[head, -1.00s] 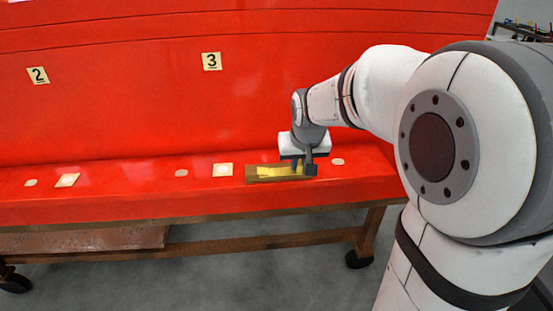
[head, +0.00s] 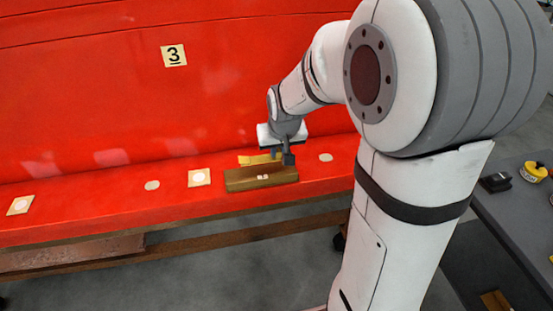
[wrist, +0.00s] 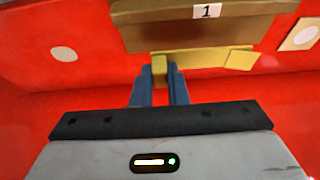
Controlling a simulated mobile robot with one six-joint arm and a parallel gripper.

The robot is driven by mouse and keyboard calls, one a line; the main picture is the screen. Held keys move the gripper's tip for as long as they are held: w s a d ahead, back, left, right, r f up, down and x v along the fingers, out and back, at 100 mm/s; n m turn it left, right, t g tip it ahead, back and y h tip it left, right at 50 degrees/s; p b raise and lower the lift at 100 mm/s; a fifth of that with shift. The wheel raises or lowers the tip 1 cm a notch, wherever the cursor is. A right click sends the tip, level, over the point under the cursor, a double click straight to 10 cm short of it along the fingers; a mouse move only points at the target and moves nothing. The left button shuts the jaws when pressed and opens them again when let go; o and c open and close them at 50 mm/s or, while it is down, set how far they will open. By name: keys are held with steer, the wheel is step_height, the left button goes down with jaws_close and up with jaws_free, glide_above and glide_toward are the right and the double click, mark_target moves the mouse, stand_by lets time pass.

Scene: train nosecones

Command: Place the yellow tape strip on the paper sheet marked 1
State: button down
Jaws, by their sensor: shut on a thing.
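My gripper (head: 284,158) is shut on one end of the yellow tape strip (head: 258,159). In the wrist view my gripper (wrist: 160,72) grips the strip (wrist: 205,58), which extends to the right with a bent far end. A brown block (head: 240,183) sits on the red ledge; in the head view the strip shows just above its back edge, apart from it as far as I can tell. A small pale paper marked 1 (wrist: 207,11) is on the block's face in the wrist view; in the head view this paper (head: 263,177) is too small to read.
A sheet marked 3 (head: 174,56) is on the red wall. Square pale sheets with white circles, one nearer (head: 199,178) and one at the left (head: 20,205), lie on the red ledge (head: 100,211). A dark table (head: 520,205) stands at the right.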

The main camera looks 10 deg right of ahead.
mark_target(277, 159)
steer(key=shift+s+a+f+p, duration=0.1)
steer(key=shift+a+f+p, duration=0.05)
steer(key=shift+f, duration=0.95)
steer(key=shift+a+f+p, duration=0.1)
steer(key=shift+f+p, duration=0.05)
steer(key=shift+f, duration=0.9)
steer(key=shift+f, duration=0.25)
steer(key=c, duration=1.4)
jaws_free()
steer(key=shift+r, duration=0.1)
steer(key=shift+c, duration=0.2)
steer(key=shift+r, duration=0.15)
steer(key=shift+r, duration=0.15)
steer(key=b+v, duration=0.1)
steer(key=v, duration=1.1)
steer(key=s+d, duration=0.1)
steer(key=s, duration=1.6)
steer(key=shift+s+f+g, duration=0.2)
steer(key=shift+f+g, duration=0.05)
steer(key=shift+g, duration=0.15)
